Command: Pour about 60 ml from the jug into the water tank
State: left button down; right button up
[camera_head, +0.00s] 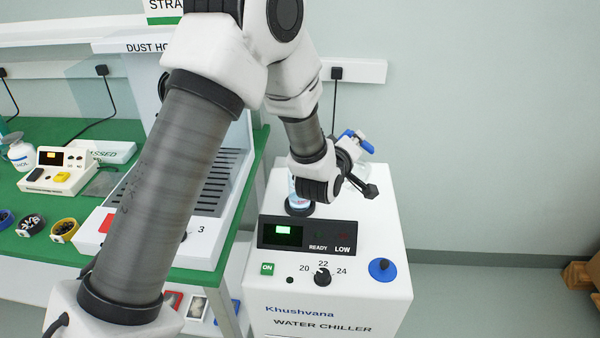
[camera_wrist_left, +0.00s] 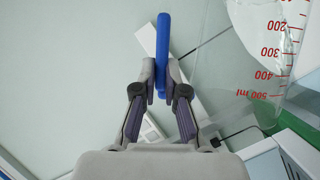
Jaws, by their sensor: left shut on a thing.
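My left gripper (camera_head: 357,170) is above the back of the white water chiller (camera_head: 345,235). It is shut on the blue handle (camera_wrist_left: 164,50) of the jug, and the handle also shows in the head view (camera_head: 357,141). In the left wrist view the clear jug wall (camera_wrist_left: 265,50) is at the right, with red marks from 200 to 500 ml printed upside down in the picture. In the head view my arm hides most of the jug. A dark round ring (camera_head: 298,208) on the chiller top, perhaps the tank opening, is partly hidden. I cannot make out the water level or any stream.
The chiller front has a lit green display (camera_head: 283,231), a knob (camera_head: 322,275) and a blue cap (camera_head: 382,269). A green bench (camera_head: 120,130) with several small devices stands at left. Open floor lies at right, with brown boxes (camera_head: 580,275) at the edge.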

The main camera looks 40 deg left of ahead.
pick_arm(q)
jog(key=shift+s+a+r+n+t+b, duration=0.2)
jog(key=shift+s+a+r+n+t, duration=0.15)
jog(key=shift+a+r+n, duration=0.35)
jog(key=shift+s+a+r+n+t+b, duration=0.15)
jog(key=shift+s+a+r+n+t, duration=0.15)
jog(key=shift+a+r+n, duration=0.3)
dwell(3.0)
jog(key=d+f+m, duration=0.1)
jog(key=w+d+f+m+g, duration=0.1)
jog(key=w+d+f+m+p, duration=0.1)
jog(key=shift+d+f+m+g, duration=0.25)
jog(key=shift+d+f+m, duration=0.05)
jog(key=shift+d+f, duration=0.1)
jog(key=shift+w+d+f, duration=0.1)
jog(key=shift+d+f, duration=0.05)
jog(key=shift+d+f+m, duration=0.1)
jog(key=shift+f+m, duration=0.15)
jog(key=shift+m, duration=0.05)
jog(key=shift+a, duration=0.25)
jog(key=shift+d, duration=0.15)
jog(key=shift+f, duration=0.1)
dwell(0.6)
